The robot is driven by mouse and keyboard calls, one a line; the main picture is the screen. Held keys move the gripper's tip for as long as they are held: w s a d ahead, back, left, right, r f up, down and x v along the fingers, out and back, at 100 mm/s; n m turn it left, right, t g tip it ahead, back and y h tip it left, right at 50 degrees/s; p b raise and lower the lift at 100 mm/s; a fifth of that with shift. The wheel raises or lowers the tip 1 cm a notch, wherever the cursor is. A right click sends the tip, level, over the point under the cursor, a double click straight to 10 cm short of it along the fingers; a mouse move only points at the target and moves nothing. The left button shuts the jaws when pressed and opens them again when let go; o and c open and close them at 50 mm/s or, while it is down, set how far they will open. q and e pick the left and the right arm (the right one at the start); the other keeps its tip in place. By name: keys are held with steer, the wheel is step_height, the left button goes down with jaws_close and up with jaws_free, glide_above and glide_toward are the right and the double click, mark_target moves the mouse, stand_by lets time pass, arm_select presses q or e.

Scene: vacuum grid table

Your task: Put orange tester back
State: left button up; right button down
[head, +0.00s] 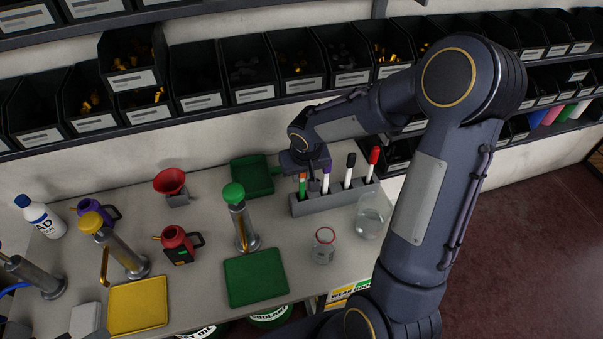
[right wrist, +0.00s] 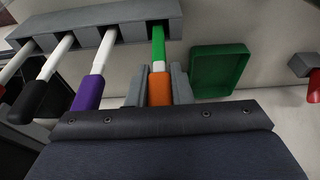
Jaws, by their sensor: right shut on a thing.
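The orange tester (head: 302,183) has an orange handle and a green stem, with a white band between them. In the right wrist view the handle (right wrist: 159,88) sits between the two grey fingers of my right gripper (right wrist: 158,90), which is shut on it. The green stem points to the grey rack (right wrist: 110,22) and meets it at an end slot. In the head view the tester stands about upright at the left end of the rack (head: 335,200); how deep it sits I cannot tell. My right gripper (head: 303,168) is above it. My left gripper is not in view.
Purple (right wrist: 89,92), black (head: 350,168) and red (head: 373,163) testers stand in the rack. A green tray (head: 252,175) is left of it. A glass beaker (head: 370,222) and a jar (head: 324,245) stand in front. Shelf bins (head: 265,93) line the wall behind.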

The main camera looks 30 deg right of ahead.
steer(key=shift+f, duration=0.2)
steer(key=c, duration=1.3)
jaws_free()
steer(key=shift+r, duration=0.25)
steer(key=d+v, duration=0.1)
steer(key=v, duration=1)
steer(key=s+a+t+y, duration=0.1)
steer(key=s+a, duration=0.1)
steer(key=s, duration=0.4)
steer(key=s+a+r+y, duration=0.1)
steer(key=s+a+y, duration=0.1)
steer(key=s, duration=0.5)
steer(key=s+a+r+n+t+y, duration=0.1)
steer(key=s+a, duration=0.3)
steer(key=s, duration=0.2)
steer(key=shift+s+r+t, duration=0.2)
steer(key=shift+s+t, duration=0.05)
steer(key=shift+t, duration=0.05)
